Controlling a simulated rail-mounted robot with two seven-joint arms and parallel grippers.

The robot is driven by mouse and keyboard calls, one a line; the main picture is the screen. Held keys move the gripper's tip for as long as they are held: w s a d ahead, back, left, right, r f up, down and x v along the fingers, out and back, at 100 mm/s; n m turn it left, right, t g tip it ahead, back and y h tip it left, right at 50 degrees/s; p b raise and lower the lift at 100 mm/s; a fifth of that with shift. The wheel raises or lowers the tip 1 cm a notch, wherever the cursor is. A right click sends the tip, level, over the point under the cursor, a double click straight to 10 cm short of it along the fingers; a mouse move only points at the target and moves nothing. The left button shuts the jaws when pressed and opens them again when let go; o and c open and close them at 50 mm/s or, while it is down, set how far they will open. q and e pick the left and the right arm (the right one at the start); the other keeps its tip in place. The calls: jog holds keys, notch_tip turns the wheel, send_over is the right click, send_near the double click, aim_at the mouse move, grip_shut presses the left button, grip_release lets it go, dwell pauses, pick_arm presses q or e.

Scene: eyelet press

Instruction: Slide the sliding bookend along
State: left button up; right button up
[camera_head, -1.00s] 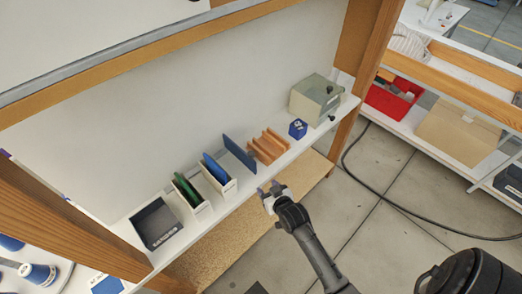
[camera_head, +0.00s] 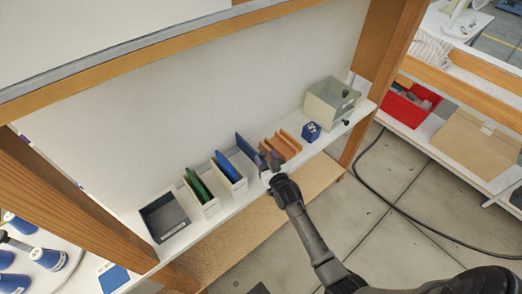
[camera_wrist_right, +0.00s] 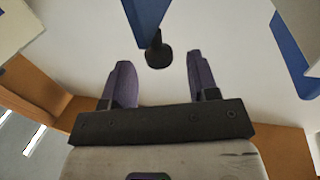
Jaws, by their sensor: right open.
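The sliding bookend looks to be the upright blue plate (camera_head: 246,147) on the white shelf, between the blue item in its white holder and the orange rack. In the right wrist view a blue plate (camera_wrist_right: 147,12) shows at the top, with a black knob (camera_wrist_right: 158,50) at its near end. My right gripper (camera_head: 268,160) is at the shelf's front edge, close to the plate's near end. In the wrist view my right gripper (camera_wrist_right: 160,80) is open and empty. The knob is just ahead of the gap between its fingers, apparently not touched. My left gripper is not in view.
The orange rack (camera_head: 288,143) and a small blue block (camera_head: 312,131) stand to the right, then a grey-green box (camera_head: 331,104). White holders with blue (camera_head: 228,167) and green (camera_head: 197,184) items and a dark tray (camera_head: 164,217) stand to the left. A wooden post (camera_head: 375,75) bounds the right.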

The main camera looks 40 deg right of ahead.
aim_at(251, 150)
jog(key=shift+x, duration=2.2)
jog(key=shift+c, duration=0.5)
grip_shut()
